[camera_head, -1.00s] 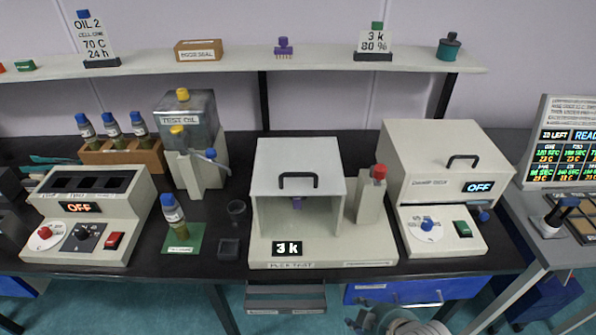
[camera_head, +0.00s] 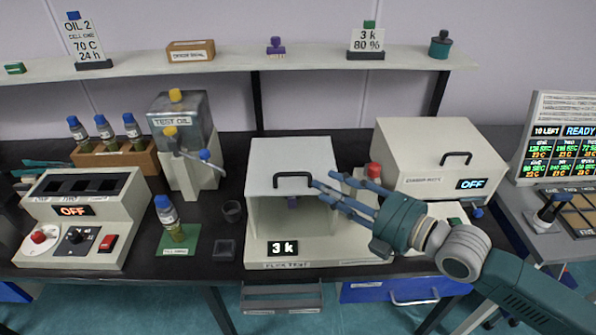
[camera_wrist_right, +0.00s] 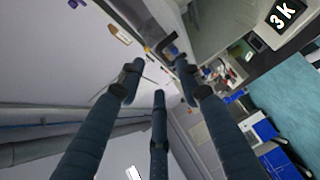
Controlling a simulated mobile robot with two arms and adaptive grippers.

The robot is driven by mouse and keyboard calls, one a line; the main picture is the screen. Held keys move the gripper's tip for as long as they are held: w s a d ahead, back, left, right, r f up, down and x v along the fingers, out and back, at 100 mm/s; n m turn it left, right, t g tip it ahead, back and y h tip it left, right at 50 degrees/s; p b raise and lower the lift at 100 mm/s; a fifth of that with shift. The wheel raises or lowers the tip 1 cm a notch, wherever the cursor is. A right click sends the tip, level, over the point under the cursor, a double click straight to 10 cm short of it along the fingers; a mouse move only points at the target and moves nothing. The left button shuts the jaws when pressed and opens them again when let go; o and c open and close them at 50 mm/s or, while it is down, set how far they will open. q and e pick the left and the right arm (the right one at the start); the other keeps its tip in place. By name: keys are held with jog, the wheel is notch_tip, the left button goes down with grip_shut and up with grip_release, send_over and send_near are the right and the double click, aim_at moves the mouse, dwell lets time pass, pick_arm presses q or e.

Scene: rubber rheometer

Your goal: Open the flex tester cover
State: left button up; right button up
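The flex tester (camera_head: 350,248) stands in the middle of the bench, labelled FLEX TEST, with a "3 k" display (camera_head: 283,248). Its pale box-shaped cover (camera_head: 290,153) has a black bar handle (camera_head: 293,178) on the upper front edge, and the cover looks down. My right gripper (camera_head: 325,186) reaches in from the right, its fingers spread and empty, with the tips just right of the handle. In the right wrist view the open fingers (camera_wrist_right: 157,78) point towards a dark bracket (camera_wrist_right: 169,44) that looks like the handle. Whether any finger touches it, I cannot tell. My left gripper is out of view.
A larger machine reading OFF (camera_head: 440,150) stands to the right, partly behind my right arm. A red knob (camera_head: 374,170) stands beside the cover. A shelf (camera_head: 330,63) runs above.

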aim_at(300, 174)
jog(key=p+x, duration=0.2)
jog(key=x, duration=0.7)
jog(key=shift+s+p, duration=0.1)
jog(key=shift+p, duration=0.2)
jog(key=shift+w+a+f, duration=0.15)
jog(key=shift+w+a, duration=0.15)
jog(key=shift+a, duration=0.05)
grip_shut()
